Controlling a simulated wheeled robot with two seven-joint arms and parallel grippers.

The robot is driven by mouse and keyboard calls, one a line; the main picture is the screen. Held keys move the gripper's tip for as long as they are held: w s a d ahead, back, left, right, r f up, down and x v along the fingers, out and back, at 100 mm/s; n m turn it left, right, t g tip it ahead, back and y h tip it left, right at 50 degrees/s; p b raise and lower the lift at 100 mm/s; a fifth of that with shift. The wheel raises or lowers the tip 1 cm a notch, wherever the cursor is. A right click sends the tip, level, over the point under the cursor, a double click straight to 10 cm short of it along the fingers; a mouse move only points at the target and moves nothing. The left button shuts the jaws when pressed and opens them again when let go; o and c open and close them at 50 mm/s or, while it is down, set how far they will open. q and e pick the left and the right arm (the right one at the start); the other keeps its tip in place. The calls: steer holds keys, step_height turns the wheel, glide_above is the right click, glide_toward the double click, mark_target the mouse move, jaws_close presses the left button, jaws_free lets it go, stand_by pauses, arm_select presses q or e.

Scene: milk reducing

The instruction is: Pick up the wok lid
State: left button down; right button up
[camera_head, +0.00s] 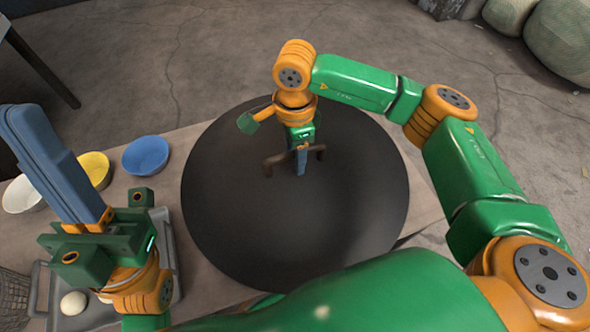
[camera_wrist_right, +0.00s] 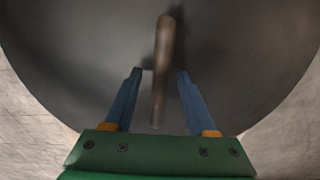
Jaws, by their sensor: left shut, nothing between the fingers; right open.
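The wok lid (camera_head: 235,220) is a large dark round disc in the middle of the table. Its brown bar handle (camera_head: 268,167) stands up near its centre. My right gripper (camera_head: 301,172) is over the lid at the handle. In the right wrist view, its blue fingers (camera_wrist_right: 154,98) are open, one on each side of the handle (camera_wrist_right: 163,65), with a gap visible on both sides. The lid (camera_wrist_right: 240,50) fills most of that view. My left gripper (camera_head: 40,150) is shut and empty at the left, above the tray and away from the lid. Whatever is under the lid is hidden.
A blue bowl (camera_head: 146,155), a yellow bowl (camera_head: 95,169) and a white bowl (camera_head: 22,195) stand at the left. A grey tray (camera_head: 170,250) with eggs (camera_head: 73,303) lies below my left gripper. A wicker basket (camera_head: 12,298) is at the left edge.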

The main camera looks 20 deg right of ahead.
steer(key=shift+f, duration=0.2)
stand_by(0.5)
jaws_close()
